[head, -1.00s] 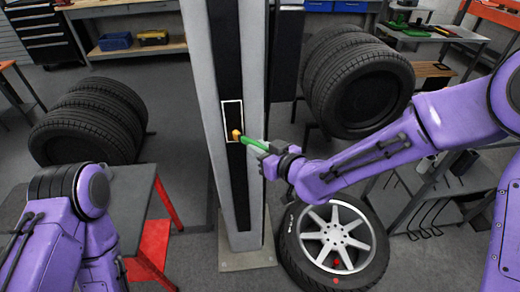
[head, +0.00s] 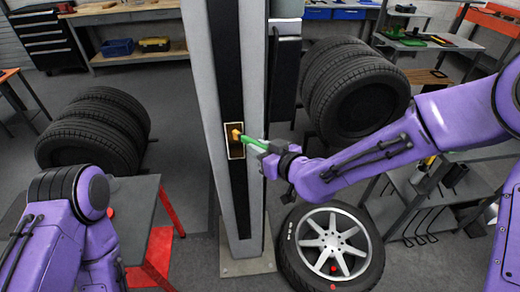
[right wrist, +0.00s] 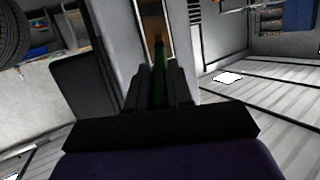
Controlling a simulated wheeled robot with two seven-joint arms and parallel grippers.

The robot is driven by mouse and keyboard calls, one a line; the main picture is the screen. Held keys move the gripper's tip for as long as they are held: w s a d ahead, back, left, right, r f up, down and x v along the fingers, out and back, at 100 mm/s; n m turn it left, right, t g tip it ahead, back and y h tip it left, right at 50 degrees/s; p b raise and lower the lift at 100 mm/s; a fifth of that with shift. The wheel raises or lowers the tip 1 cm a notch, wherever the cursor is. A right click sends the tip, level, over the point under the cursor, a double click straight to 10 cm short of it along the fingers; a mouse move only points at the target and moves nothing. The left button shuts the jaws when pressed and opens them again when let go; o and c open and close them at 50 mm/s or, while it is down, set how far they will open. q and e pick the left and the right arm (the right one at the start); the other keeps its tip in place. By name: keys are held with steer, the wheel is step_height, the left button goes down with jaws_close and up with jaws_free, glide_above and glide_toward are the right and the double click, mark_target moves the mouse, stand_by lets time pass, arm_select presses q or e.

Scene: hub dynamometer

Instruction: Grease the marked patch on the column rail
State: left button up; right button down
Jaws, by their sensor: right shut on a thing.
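The column rail (head: 231,90) is a dark strip running up the face of a tall pale grey column. The marked patch (head: 236,152) is a light-outlined rectangle on it, and its inside looks brownish. My right gripper (head: 268,146) is shut on the green handle of a brush (head: 254,143) with a yellow-orange tip. The tip is over the upper part of the patch and appears to touch it. The right wrist view shows the green handle (right wrist: 159,75) between the fingers, pointing at the brown patch (right wrist: 155,30). My left arm shows at lower left; its gripper is out of view.
Stacked tyres stand at left (head: 95,130) and behind at right (head: 352,85). A grey table (head: 140,210) with red legs is near my left arm.

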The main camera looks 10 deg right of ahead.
steer(key=shift+r+p, duration=1.65)
steer(key=shift+r, duration=0.4)
step_height(320, 180, down, 15)
steer(key=b, duration=1.2)
steer(key=s, duration=0.6)
steer(key=s, duration=0.3)
steer(key=shift+w, duration=0.1)
